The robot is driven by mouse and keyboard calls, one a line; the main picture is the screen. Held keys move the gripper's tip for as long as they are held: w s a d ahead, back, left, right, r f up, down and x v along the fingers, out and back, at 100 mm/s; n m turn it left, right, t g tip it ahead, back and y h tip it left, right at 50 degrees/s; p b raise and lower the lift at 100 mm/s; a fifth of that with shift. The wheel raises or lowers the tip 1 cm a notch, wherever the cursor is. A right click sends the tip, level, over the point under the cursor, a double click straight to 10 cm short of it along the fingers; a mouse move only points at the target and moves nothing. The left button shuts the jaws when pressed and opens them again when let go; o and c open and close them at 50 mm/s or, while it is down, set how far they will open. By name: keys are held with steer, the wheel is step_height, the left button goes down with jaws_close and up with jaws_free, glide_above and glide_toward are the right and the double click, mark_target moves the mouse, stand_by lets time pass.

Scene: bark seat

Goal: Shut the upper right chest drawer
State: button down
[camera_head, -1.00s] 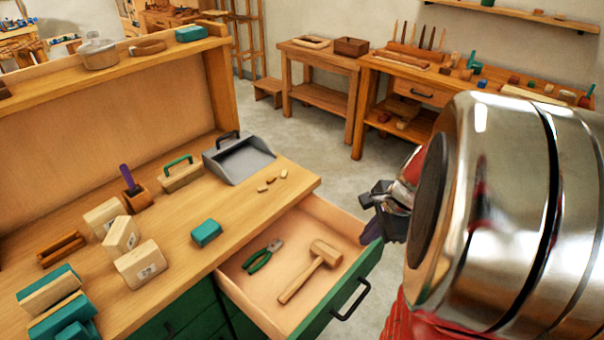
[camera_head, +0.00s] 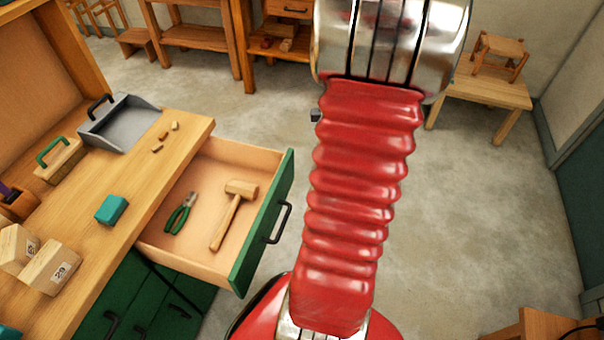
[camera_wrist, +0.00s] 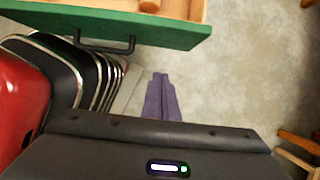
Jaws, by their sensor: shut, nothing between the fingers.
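The upper right chest drawer (camera_head: 262,232) is pulled out of the green chest. It has a green front and a black bar handle (camera_head: 279,223). Inside lie a wooden mallet (camera_head: 231,214) and green-handled pliers (camera_head: 181,213). In the wrist view the drawer front (camera_wrist: 170,32) and its handle (camera_wrist: 104,45) run across the top left. My gripper (camera_wrist: 160,80) is shut and empty, with purple fingers pointing toward the drawer front and apart from it. In the head view my arm hides nearly all of the gripper.
The bench top (camera_head: 130,190) above the drawer holds a grey dustpan (camera_head: 118,124), a teal block (camera_head: 111,209) and several wooden blocks. Open floor (camera_head: 465,230) lies right of the drawer. A low table (camera_head: 487,90) with a small stool (camera_head: 498,57) stands at the back right.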

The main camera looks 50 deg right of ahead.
glide_toward(287, 188)
step_height(287, 188, down, 3)
steer(key=s, duration=0.3)
steer(key=w, duration=0.4)
steer(key=shift+w+a+f, duration=0.1)
steer(key=shift+a+f, duration=0.05)
steer(key=shift+a, duration=0.25)
steer(key=shift+w, duration=0.1)
